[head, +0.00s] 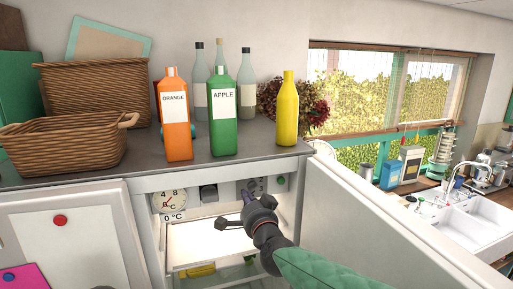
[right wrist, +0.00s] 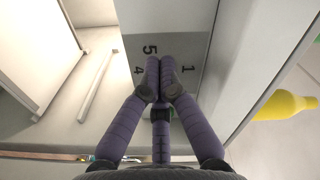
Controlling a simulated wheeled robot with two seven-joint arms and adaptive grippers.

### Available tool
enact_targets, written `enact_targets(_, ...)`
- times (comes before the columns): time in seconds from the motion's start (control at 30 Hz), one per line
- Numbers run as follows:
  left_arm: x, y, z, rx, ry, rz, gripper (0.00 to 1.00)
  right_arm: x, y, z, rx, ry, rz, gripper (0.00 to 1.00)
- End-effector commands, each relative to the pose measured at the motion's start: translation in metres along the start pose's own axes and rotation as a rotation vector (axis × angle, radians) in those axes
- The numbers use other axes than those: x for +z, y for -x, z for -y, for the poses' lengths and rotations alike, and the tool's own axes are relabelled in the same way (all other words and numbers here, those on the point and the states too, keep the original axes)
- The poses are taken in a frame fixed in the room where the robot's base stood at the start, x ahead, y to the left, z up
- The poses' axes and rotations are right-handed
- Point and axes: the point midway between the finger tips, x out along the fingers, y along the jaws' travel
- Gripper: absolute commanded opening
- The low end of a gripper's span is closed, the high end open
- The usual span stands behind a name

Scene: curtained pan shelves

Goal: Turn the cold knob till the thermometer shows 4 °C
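The thermometer (head: 169,201) is a round white dial inside the open fridge at the left, with a label below it reading 0 °C. The cold knob's grey number plate (head: 262,184) is to its right; in the right wrist view the plate (right wrist: 190,50) shows 5, 4 and 1. My right gripper (head: 247,197) is in front of that plate. In the right wrist view its purple fingers (right wrist: 160,62) are together at the tips, over the numbers. My left gripper is not in view.
The open white fridge door (head: 360,225) stands right of my right arm. Orange (head: 177,115), green (head: 222,112) and yellow (head: 287,110) bottles stand on the counter above, beside wicker baskets (head: 65,140). A dark box (head: 208,193) sits between thermometer and plate.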

Motion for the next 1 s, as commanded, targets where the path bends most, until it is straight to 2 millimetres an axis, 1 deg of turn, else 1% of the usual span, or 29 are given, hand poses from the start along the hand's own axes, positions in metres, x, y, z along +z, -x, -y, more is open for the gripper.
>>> enact_targets(0.03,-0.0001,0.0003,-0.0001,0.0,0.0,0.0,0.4,-0.0055,-0.0004,0.0053,-0.009,0.001,-0.011,0.0)
enact_targets(0.3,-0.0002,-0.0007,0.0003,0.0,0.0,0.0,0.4,-0.0085,-0.0003,0.0065,-0.012,0.002,-0.015,0.0)
enact_targets(0.73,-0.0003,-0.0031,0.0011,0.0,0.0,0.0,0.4,-0.0125,0.0,0.0061,-0.014,0.001,-0.019,0.0)
enact_targets(1.0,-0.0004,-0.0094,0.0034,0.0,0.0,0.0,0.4,-0.0115,-0.0001,0.0021,-0.014,0.0,-0.021,0.0)
